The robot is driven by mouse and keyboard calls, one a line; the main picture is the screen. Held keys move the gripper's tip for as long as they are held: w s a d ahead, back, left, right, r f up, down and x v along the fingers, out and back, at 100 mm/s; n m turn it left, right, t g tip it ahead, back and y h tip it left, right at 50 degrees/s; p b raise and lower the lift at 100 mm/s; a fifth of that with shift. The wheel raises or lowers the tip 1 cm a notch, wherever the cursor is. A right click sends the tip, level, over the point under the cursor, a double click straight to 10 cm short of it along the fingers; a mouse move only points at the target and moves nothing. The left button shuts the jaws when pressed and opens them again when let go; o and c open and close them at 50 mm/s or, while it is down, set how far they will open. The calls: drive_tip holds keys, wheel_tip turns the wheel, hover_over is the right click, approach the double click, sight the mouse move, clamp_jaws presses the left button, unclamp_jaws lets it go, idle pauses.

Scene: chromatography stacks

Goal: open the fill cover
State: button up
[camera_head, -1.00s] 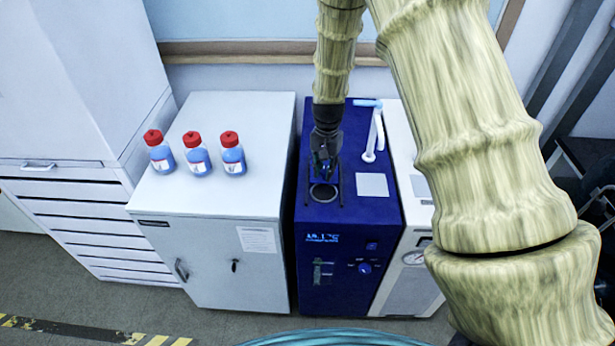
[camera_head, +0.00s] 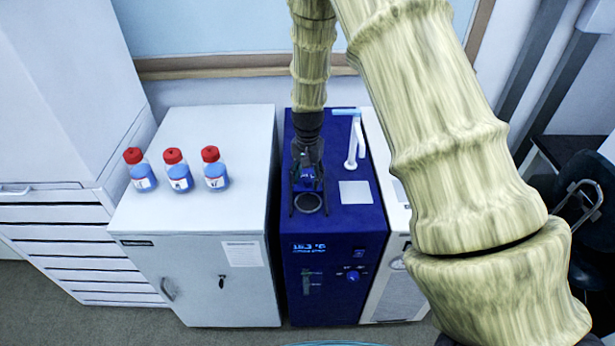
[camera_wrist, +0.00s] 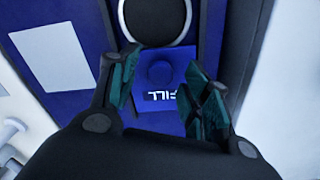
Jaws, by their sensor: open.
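The fill cover (camera_wrist: 160,98) is a small blue plate with a round blue knob and the word FILL, seen in the wrist view. It lies on top of the blue unit (camera_head: 333,224), beside the round fill opening (camera_wrist: 157,20), which is uncovered. The opening also shows in the head view (camera_head: 308,204), in front of the cover. My gripper (camera_wrist: 162,72) is open, its dark teal fingers apart on either side of the knob, with no visible contact. In the head view my gripper (camera_head: 307,185) points down over the cover and partly hides it.
A white spout (camera_head: 354,142) stands at the unit's back right. A pale square label (camera_head: 355,192) lies on its top. Several-drawer white furniture and a white cabinet (camera_head: 190,240) with three red-capped bottles (camera_head: 178,172) stand to the left. A white unit adjoins on the right.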

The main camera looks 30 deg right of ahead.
sight(308, 180)
wheel_tip(308, 180, up, 12)
drive_tip(key=shift+f, duration=0.15)
idle(0.3)
drive_tip(key=shift+s+f, duration=0.1)
idle(0.4)
